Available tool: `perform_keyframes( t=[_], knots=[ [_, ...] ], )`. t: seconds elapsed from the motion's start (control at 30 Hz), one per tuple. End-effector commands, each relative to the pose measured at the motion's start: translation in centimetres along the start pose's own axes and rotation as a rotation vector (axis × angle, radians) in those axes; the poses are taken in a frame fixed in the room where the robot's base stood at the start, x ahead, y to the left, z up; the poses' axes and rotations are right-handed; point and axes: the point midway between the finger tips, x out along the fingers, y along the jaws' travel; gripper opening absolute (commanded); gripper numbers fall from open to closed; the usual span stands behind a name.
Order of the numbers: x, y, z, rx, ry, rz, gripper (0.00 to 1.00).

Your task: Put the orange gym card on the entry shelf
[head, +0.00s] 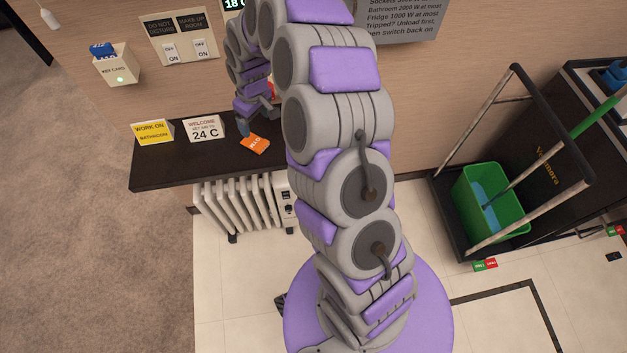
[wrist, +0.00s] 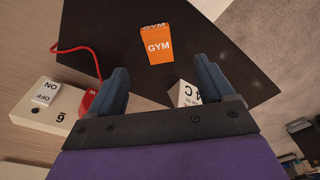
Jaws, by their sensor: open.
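The orange gym card (head: 254,144) rests on the dark entry shelf (head: 170,177), near the shelf's middle. In the wrist view the card (wrist: 159,47) shows the word GYM and lies beyond my fingertips, with the dark shelf surface (wrist: 215,35) around it. My gripper (head: 256,121) is over the shelf, close to the card. In the wrist view my gripper (wrist: 158,84) has its two blue fingers apart with nothing between them. The card looks apart from both fingers.
A yellow sign (head: 153,132) and a white 24 C sign (head: 204,128) stand on the shelf left of the card. A key-card box (head: 118,70) and switches (head: 185,50) are on the wall. A white radiator (head: 235,205) stands below. A green bucket (head: 490,203) is at right.

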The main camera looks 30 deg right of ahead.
Motion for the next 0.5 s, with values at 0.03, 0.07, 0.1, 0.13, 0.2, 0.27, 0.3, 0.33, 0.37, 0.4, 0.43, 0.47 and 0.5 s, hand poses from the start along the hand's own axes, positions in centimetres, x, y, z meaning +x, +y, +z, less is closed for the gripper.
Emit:
perform_keyframes(
  t=[0.03,0.07,0.1,0.13,0.2,0.27,0.3,0.33,0.37,0.4,0.43,0.47,0.5],
  knots=[
    [-1.0,-0.5,0.3,0.003,0.0,-0.004,0.82],
    [-1.7,-0.9,0.6,0.007,-0.001,-0.007,0.82],
    [-2.8,-1.4,1.0,0.012,-0.002,-0.011,0.82],
    [-3.7,-1.9,1.5,0.016,-0.003,-0.015,0.82],
    [-5.9,-3.3,2.9,0.03,-0.014,-0.024,0.82],
    [-7.8,-4.4,4.2,0.043,-0.026,-0.032,0.82],
    [-9.0,-5.2,5.2,0.053,-0.034,-0.035,0.82],
    [-9.7,-5.7,6.0,0.059,-0.042,-0.037,0.82],
    [-10.5,-6.2,6.8,0.066,-0.049,-0.039,0.82],
    [-11.6,-6.9,7.8,0.079,-0.056,-0.039,0.82],
    [-12.3,-7.3,8.6,0.087,-0.064,-0.04,0.82],
    [-13.1,-7.8,9.5,0.097,-0.072,-0.041,0.82],
    [-14.0,-8.5,10.8,0.11,-0.084,-0.041,0.82]
  ],
)
